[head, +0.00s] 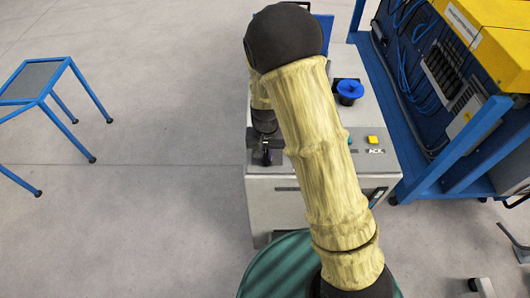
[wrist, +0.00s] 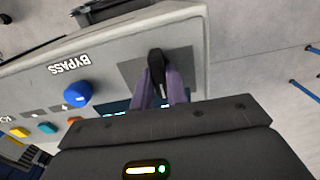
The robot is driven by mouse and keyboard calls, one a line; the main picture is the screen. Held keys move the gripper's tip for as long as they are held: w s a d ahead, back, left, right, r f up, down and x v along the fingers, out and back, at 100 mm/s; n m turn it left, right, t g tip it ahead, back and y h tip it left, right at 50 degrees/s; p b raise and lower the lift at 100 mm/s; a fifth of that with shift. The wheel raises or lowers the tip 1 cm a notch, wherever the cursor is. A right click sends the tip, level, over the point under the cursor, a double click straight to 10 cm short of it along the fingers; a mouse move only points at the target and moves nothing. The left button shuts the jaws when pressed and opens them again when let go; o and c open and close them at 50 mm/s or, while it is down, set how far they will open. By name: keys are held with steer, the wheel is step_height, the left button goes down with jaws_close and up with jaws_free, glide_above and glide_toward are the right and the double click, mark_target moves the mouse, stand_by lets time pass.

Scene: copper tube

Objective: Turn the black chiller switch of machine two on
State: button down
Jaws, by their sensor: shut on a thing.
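A black switch (wrist: 156,66) stands out from a grey plate (wrist: 190,62) on the light grey machine panel in the wrist view. My gripper (wrist: 162,90) has its two purple fingers around the switch handle, one on each side, shut on it. In the head view my gripper (head: 267,157) is at the left front of the machine top (head: 370,115), small and dark, partly covered by my arm. No label beside the switch is readable, so I cannot tell the machine number.
A blue BYPASS button (wrist: 77,93) sits near the switch. A yellow button (head: 373,139) is by an ACK label. A blue-topped round part (head: 350,90) stands farther back. A blue rack (head: 470,150) is on the right. A blue-framed table (head: 32,80) stands left, with clear floor between.

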steer(key=shift+s+m, duration=0.15)
steer(key=shift+m, duration=0.15)
steer(key=m+p, duration=0.2)
steer(key=m, duration=0.3)
steer(key=shift+r, duration=0.1)
steer(key=m+p, duration=0.3)
steer(key=m, duration=0.3)
steer(key=shift+a, duration=0.1)
stand_by(0.3)
steer(key=c, duration=1.4)
jaws_free()
steer(key=shift+a, duration=0.1)
